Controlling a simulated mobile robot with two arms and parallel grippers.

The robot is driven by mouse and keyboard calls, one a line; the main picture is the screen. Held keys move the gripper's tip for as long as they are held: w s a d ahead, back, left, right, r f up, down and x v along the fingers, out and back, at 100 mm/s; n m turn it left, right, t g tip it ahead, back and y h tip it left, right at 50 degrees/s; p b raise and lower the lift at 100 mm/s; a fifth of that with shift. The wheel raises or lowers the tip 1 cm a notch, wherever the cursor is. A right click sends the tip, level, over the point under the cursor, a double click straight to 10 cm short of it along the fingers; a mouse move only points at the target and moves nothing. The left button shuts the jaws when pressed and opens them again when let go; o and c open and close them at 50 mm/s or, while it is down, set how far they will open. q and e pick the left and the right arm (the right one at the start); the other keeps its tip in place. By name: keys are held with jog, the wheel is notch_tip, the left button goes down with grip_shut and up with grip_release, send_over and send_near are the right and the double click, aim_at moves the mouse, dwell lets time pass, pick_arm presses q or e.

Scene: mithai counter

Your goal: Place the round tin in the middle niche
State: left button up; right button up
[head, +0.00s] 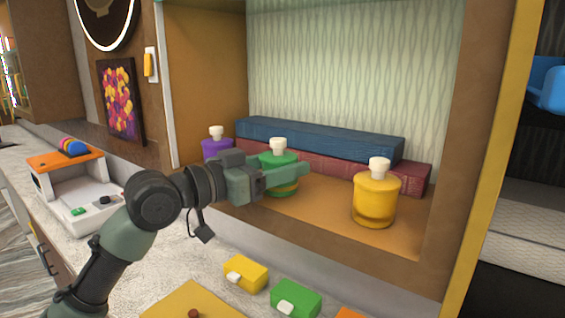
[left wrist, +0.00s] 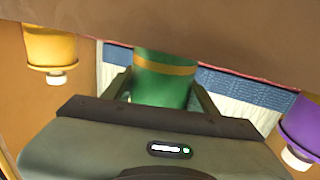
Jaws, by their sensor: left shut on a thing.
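The green round tin (head: 283,187) has a yellow band and a white knob on top. It is upright inside the wooden niche (head: 325,215), between a purple jar and a yellow jar. My left gripper (head: 287,174) is shut on the green tin, with its fingers on either side of it. In the left wrist view the green tin (left wrist: 163,85) shows upside down between the fingers (left wrist: 163,92). I cannot tell whether its base touches the niche floor. My right gripper is not in view.
The yellow jar (head: 375,203) stands to the right and the purple jar (head: 214,150) to the left. Blue (head: 330,140) and red (head: 415,178) long boxes lie behind. Yellow (head: 250,271) and green (head: 297,298) small boxes lie on the counter below. A white machine (head: 75,190) stands left.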

pick_arm(q)
jog(key=shift+f, duration=0.2)
jog(key=o, duration=1.5)
jog(key=shift+c, duration=0.2)
jog(key=shift+s+a, duration=0.1)
jog(key=shift+a, duration=0.05)
jog(key=b+v, duration=0.4)
jog(key=v, duration=0.7)
jog(key=shift+s+a, duration=0.25)
jog(key=shift+a, duration=0.05)
jog(key=shift+r, duration=0.1)
